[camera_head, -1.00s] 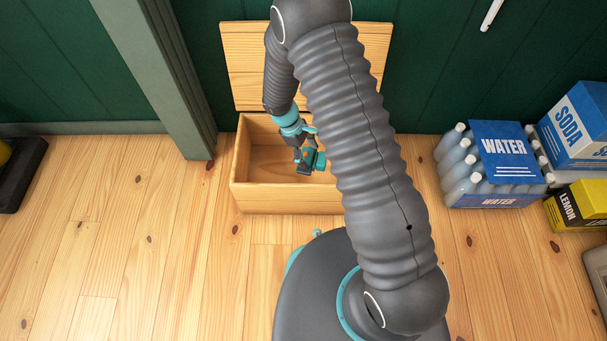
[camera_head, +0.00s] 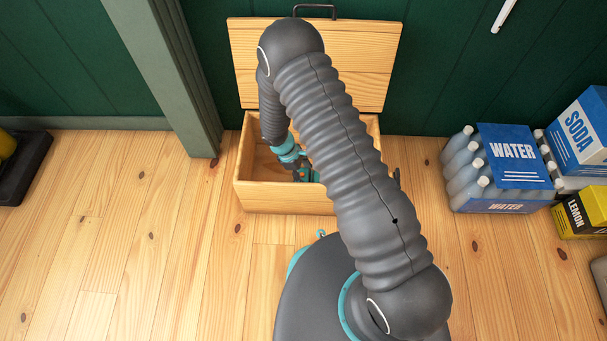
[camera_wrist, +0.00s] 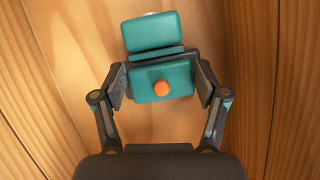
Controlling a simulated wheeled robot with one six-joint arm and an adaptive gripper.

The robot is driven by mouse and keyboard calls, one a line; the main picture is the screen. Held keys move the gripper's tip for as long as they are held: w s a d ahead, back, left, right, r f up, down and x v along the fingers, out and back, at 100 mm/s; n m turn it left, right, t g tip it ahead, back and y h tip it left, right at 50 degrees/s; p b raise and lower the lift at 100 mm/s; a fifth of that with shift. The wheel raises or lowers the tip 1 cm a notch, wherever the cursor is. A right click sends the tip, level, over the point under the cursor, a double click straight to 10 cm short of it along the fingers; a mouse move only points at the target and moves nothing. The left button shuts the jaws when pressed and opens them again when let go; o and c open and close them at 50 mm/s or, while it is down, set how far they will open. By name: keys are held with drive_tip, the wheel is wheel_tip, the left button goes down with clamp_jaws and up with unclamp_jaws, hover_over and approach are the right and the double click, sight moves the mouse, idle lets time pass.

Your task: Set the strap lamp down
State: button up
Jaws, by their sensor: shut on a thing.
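The strap lamp (camera_wrist: 160,82) is a small teal block with a teal head and an orange button. In the wrist view my gripper (camera_wrist: 161,84) is shut on its lower block, one finger on each side. In the head view my gripper (camera_head: 303,172) is down inside an open wooden box (camera_head: 290,199), near its left part. Only a bit of the teal lamp (camera_head: 314,176) shows there, low in the box and partly behind my arm. I cannot tell whether the lamp touches the box floor.
The box's lid (camera_head: 360,62) stands open against the green wall. A post (camera_head: 180,90) rises left of the box. A water bottle pack (camera_head: 500,170), a soda box (camera_head: 580,130) and a lemon box (camera_head: 584,212) stand at the right.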

drive_tip(key=shift+f, duration=0.25)
drive_tip(key=o, duration=1.7)
drive_tip(key=shift+o, duration=0.2)
drive_tip(key=p+v, duration=0.1)
drive_tip(key=v, duration=1.1)
